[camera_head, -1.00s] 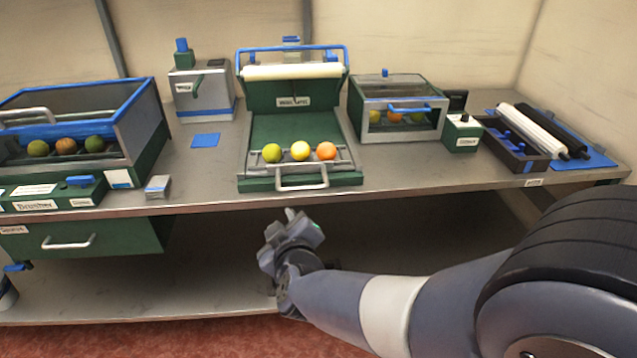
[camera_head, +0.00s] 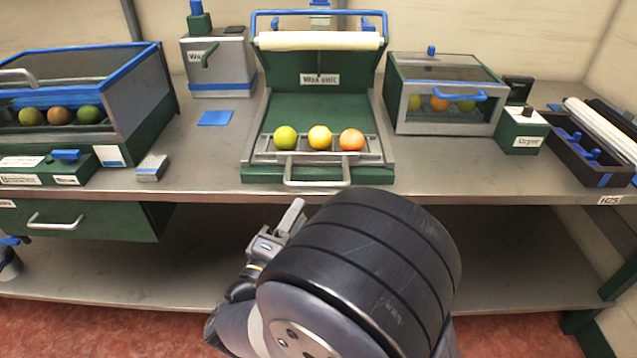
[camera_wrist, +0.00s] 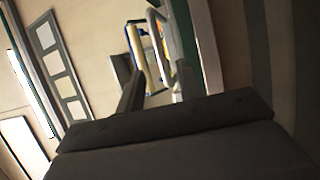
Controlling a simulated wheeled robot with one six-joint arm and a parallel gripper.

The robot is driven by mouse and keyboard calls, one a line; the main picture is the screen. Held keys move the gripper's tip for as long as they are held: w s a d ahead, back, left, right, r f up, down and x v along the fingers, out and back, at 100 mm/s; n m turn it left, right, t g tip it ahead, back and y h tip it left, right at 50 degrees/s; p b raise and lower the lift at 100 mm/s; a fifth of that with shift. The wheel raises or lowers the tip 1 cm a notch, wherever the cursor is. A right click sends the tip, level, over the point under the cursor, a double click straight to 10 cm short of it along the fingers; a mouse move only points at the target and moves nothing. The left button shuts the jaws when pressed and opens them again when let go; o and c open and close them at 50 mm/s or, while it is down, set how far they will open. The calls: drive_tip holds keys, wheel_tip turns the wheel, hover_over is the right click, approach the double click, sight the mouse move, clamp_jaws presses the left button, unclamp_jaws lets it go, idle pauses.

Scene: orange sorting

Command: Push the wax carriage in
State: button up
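The wax unit (camera_head: 320,102) is a green machine with a white roller (camera_head: 318,41) under a blue bar. Its carriage (camera_head: 265,158) is pulled out at the front and carries a green, a yellow and an orange fruit in a row. The carriage's pale handle (camera_head: 318,182) faces me at the bench's front edge. My gripper (camera_head: 290,215) is below and left of the handle, apart from it and partly hidden by my arm. In the wrist view my gripper (camera_wrist: 155,85) has its two fingers spread with nothing held. The roller (camera_wrist: 136,52) shows beyond them.
A blue-rimmed brush bin (camera_head: 130,100) with fruit stands left, and a dryer box (camera_head: 445,128) with a clear front stands right. A dark tray (camera_head: 590,165) with blue parts lies far right. A green drawer (camera_head: 85,221) hangs under the bench. The bench beside the wax unit is mostly clear.

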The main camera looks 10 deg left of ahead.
sight(315, 184)
drive_tip(key=b+x, duration=0.1)
drive_tip(key=x, duration=0.8)
clamp_jaws()
idle(0.4)
